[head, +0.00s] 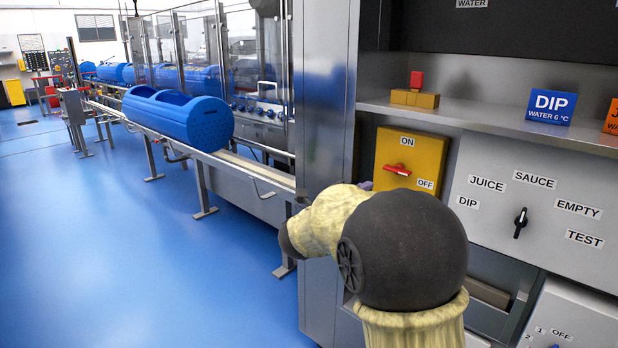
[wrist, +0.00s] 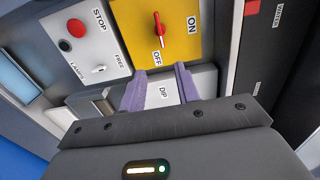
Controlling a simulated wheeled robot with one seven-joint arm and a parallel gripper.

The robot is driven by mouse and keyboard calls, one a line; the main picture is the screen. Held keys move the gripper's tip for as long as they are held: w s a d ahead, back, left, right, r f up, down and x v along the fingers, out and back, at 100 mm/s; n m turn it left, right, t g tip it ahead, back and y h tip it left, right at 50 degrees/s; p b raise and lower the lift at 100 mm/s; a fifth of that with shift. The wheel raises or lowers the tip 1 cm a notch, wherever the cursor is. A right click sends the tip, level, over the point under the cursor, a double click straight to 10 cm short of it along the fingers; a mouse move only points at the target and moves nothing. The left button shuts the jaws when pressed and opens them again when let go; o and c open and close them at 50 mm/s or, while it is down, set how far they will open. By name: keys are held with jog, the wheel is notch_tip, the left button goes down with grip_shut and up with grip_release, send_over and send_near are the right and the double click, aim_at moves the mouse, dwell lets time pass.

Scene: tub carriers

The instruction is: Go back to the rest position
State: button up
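My gripper (wrist: 160,72) shows in the wrist view as two purple fingers standing apart with nothing between them. It is open and points at the panel near the lower edge of a yellow switch box (wrist: 190,28). In the head view my arm hides most of the gripper; only a small purple bit (head: 366,185) shows in front of the yellow switch box (head: 430,158). The red handle (head: 397,170) on that box lies nearly level, one end towards the OFF label. The handle (wrist: 157,28) is clear of the fingers.
A grey panel (head: 545,190) with a black selector knob (head: 520,223) is right of the yellow box. A shelf (head: 480,112) above holds a blue DIP sign (head: 551,107). A blue tub (head: 178,118) lies on the conveyor at left. Open blue floor (head: 130,250) spreads at left.

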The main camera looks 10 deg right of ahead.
jog(key=s+a+f+n+y, duration=0.35)
jog(key=f+n+y, duration=0.3)
jog(key=n, duration=0.35)
jog(key=s+a+f+n+y, duration=0.2)
jog(key=a+f+n+y, duration=0.35)
jog(key=f+n, duration=0.3)
jog(key=s+f+n+g+y, duration=0.1)
jog(key=s+f+n+g, duration=0.35)
jog(key=s, duration=0.55)
jog(key=s+f+n+g+y, duration=0.1)
jog(key=s+f+n+g, duration=0.4)
jog(key=s, duration=0.6)
notch_tip(320, 180, up, 31)
jog(key=p, duration=3.1)
jog(key=shift+w+d+t, duration=0.35)
jog(key=shift+w+d, duration=0.05)
jog(key=shift+w, duration=0.05)
